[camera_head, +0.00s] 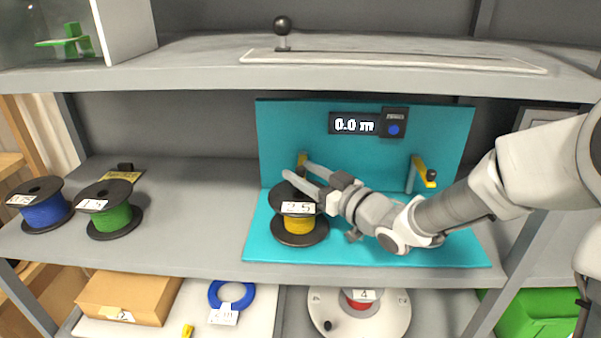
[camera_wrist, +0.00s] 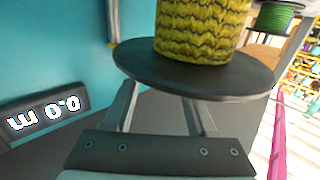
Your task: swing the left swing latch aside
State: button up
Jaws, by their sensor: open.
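The left swing latch (camera_head: 302,161) is a small yellow piece on a post at the left of the teal station, partly hidden behind my gripper. My gripper (camera_head: 296,172) is open. Its two pale fingers reach left, above the yellow cable reel (camera_head: 299,225) labelled 2.5 and close to the latch. I cannot tell whether they touch the latch. In the wrist view, the reel's black flange (camera_wrist: 195,78) covers the ends of the fingers (camera_wrist: 163,112).
A display (camera_head: 355,124) reading 0.0 m is on the teal back panel (camera_head: 285,125). A shelf with a slotted rail (camera_head: 390,60) is above. Blue (camera_head: 43,208) and green (camera_head: 112,215) reels stand at left. The grey shelf between them and the station is clear.

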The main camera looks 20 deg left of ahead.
jog(key=shift+w+a, duration=0.3)
jog(key=shift+a, duration=0.2)
grip_shut()
dwell(1.2)
